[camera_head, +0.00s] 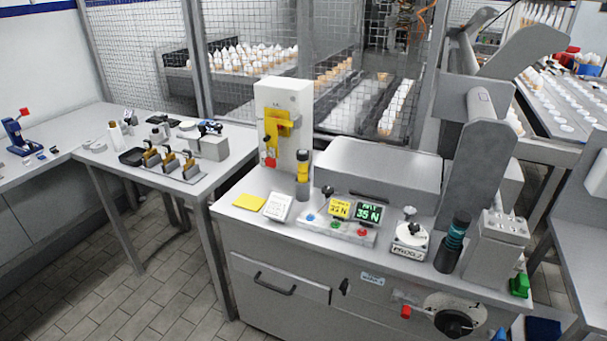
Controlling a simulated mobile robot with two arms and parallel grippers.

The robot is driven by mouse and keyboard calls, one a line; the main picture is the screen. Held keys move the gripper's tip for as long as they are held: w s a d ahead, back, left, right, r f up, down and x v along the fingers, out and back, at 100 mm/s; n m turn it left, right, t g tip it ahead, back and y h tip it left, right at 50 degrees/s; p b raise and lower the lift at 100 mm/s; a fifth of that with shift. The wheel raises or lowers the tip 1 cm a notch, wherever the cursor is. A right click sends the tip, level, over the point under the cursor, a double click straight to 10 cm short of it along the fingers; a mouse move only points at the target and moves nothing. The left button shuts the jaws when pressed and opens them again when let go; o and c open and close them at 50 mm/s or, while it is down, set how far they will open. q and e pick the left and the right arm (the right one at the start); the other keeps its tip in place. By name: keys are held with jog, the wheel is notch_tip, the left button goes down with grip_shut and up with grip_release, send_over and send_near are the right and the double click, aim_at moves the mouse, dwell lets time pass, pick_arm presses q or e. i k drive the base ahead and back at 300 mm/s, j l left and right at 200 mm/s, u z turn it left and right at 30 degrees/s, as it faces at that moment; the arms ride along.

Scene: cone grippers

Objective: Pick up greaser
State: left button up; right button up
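I cannot tell for sure which object is the greaser. One upright candidate is the dark cylinder with teal bands (453,243), at the right of the metal workbench top (240,216). Another is the yellow and grey cylinder (303,177), standing in front of a white unit with a yellow part (284,115). Neither of my grippers can be made out in the head view, and nothing is seen held.
A grey block (496,249) stands right of the banded cylinder. A smaller table (122,181) holds several tools at left. Mesh fencing (140,60) stands behind.

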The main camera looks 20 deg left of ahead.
aim_at(302, 156)
jog(key=i+j, duration=0.7)
jog(key=i, duration=0.2)
jog(key=k+l, duration=0.1)
jog(key=l, duration=0.2)
jog(key=k+l+u, duration=0.1)
jog(key=l, duration=0.25)
jog(key=k+l, duration=0.15)
jog(key=l, duration=0.15)
jog(key=k+l, duration=0.1)
jog(key=l, duration=0.2)
jog(key=u, duration=0.05)
